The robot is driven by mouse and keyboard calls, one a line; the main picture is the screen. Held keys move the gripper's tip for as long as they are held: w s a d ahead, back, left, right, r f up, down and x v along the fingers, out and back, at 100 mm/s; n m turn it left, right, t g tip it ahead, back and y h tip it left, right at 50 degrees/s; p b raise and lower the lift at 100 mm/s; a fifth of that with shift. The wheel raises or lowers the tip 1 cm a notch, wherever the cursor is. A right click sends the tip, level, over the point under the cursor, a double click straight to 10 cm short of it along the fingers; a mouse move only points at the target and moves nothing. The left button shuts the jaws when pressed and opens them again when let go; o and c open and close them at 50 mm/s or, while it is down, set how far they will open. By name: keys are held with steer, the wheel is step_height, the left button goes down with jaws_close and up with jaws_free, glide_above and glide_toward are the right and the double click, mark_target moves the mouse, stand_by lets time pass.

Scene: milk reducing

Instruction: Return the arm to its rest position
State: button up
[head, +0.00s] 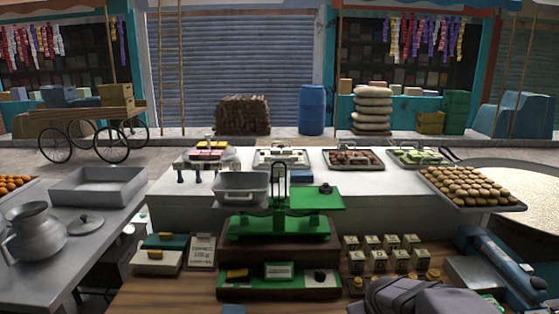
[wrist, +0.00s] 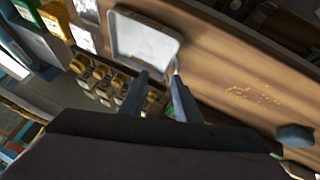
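My gripper (wrist: 159,76) shows in the wrist view with its two dark fingers apart and nothing held between them. Its fingertips point toward a square metal tray (wrist: 145,42) and lie beside a group of small weights (wrist: 103,80). I cannot tell how high the fingers are above the counter. In the head view, a grey part of my arm shows at the bottom right, and the fingertips cannot be made out there.
The wooden counter (head: 185,296) holds a green balance scale (head: 278,227) with a metal pan (head: 240,187). Several weights (head: 380,262) stand right of it. A tray of round brown pieces (head: 470,187) and a wide pan (head: 530,195) are at the right. A metal pitcher (head: 36,236) stands left.

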steer(key=s+a+f+m+g+y, duration=0.1)
steer(key=s+a+f+g, duration=0.15)
steer(key=s, duration=0.55)
steer(key=s+a+f+g+y+p, duration=0.1)
steer(key=s+a+f+g, duration=0.15)
steer(key=s, duration=0.55)
steer(key=s+a+f+m+g, duration=0.1)
steer(key=s+a+f+g, duration=0.15)
steer(key=s, duration=0.55)
step_height(320, 180, up, 16)
steer(key=w+p, duration=0.1)
steer(key=p, duration=1.4)
steer(key=shift+a+r+t+p, duration=0.15)
steer(key=shift+a+t+p, duration=0.05)
steer(key=shift+t+p, duration=0.15)
